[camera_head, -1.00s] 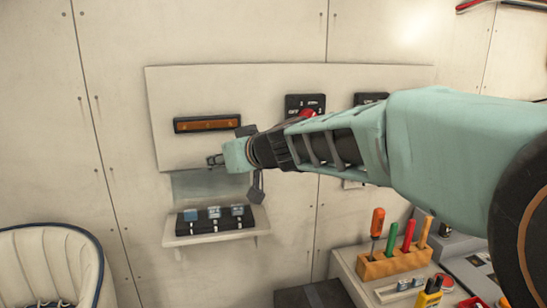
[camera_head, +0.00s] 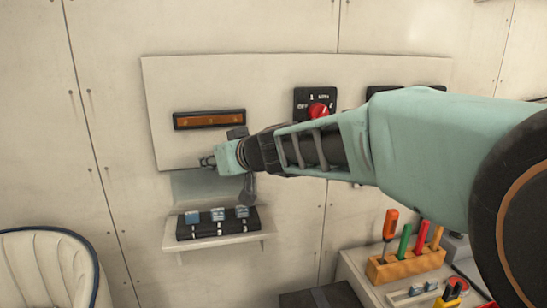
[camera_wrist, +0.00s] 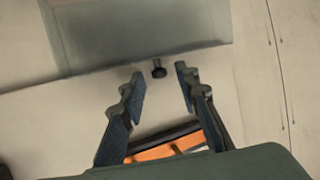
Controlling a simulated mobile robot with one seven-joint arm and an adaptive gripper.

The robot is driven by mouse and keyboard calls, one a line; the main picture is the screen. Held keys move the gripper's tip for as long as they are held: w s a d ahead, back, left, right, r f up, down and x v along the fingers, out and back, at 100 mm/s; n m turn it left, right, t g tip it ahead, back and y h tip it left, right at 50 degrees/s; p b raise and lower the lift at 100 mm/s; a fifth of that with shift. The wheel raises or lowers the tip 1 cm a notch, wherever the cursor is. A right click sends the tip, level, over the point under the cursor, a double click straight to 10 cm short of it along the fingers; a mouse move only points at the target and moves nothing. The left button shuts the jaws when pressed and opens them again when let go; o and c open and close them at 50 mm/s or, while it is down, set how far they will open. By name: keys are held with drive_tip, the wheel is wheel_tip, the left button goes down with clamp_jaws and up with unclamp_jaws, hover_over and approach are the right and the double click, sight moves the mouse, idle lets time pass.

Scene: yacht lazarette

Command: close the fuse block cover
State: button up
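The fuse block (camera_head: 217,222) is a black base with blue fuses on a small white shelf. A greyish see-through panel (camera_head: 200,187), apparently its cover, stands raised behind it against the wall. It fills the top of the wrist view (camera_wrist: 140,35). A small black knob (camera_wrist: 158,68) shows at the panel's edge, between and beyond my fingertips. My gripper (camera_head: 207,161) is at the panel's upper edge, above the fuse block. In the wrist view my gripper (camera_wrist: 159,75) is open, with a finger on each side of the knob and gaps between.
An orange-brown bar in a black frame (camera_head: 209,119) is on the white wall board above my gripper. A red rotary switch (camera_head: 318,110) is to the right. A tool block (camera_head: 406,265) stands lower right, and a padded seat (camera_head: 48,265) lower left.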

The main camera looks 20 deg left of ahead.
clamp_jaws()
